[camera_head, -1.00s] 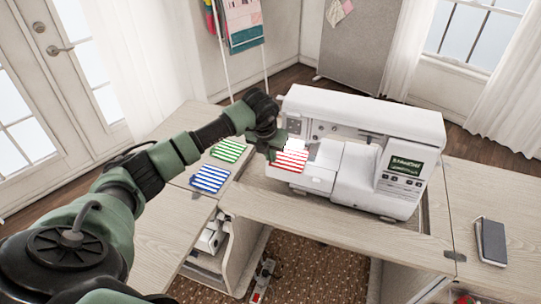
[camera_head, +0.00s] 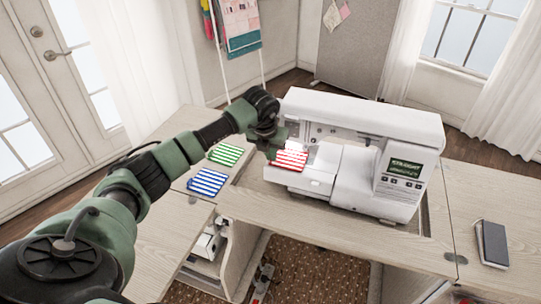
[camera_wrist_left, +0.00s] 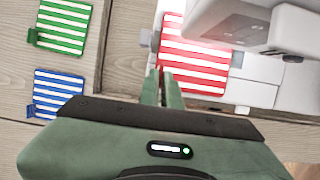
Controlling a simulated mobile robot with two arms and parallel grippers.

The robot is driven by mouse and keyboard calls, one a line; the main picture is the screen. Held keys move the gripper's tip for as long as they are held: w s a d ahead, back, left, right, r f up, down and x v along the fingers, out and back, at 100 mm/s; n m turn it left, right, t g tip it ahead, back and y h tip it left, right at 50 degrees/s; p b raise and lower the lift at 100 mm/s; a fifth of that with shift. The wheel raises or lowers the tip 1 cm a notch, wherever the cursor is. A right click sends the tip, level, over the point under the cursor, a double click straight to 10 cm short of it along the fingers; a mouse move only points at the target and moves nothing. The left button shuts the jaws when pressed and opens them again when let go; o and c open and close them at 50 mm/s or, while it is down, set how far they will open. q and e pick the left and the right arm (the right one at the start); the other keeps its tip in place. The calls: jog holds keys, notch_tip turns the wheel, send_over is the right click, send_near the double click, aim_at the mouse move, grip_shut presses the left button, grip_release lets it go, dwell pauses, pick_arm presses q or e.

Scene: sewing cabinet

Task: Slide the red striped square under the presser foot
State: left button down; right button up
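The red striped square (camera_head: 291,160) lies flat on the left part of the white sewing machine's bed (camera_head: 318,181). In the left wrist view the red striped square (camera_wrist_left: 205,68) reaches partly beneath the machine's overhanging head (camera_wrist_left: 232,24). My left gripper (camera_head: 272,146) is at the square's left edge. In the wrist view its two green fingers (camera_wrist_left: 161,72) are close together, with a sliver of red between them at the square's near left corner. The presser foot cannot be made out clearly in either view. My right gripper is not in view.
A green striped square (camera_head: 225,154) and a blue striped square (camera_head: 207,181) lie on the table left of the sewing machine (camera_head: 360,120). The wooden tabletop (camera_head: 330,231) in front of the machine is clear.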

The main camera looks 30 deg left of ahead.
pick_arm(q)
jog(key=shift+w, duration=0.15)
jog(key=shift+w+a+b, duration=0.15)
jog(key=shift+w+b, duration=0.35)
jog(key=shift+w, duration=0.1)
dwell(0.3)
jog(key=c, duration=1.5)
grip_release()
jog(key=shift+c, duration=0.2)
jog(key=b+v, duration=0.1)
jog(key=v, duration=0.6)
jog(key=shift+s+r, duration=0.15)
jog(key=shift+r, duration=0.25)
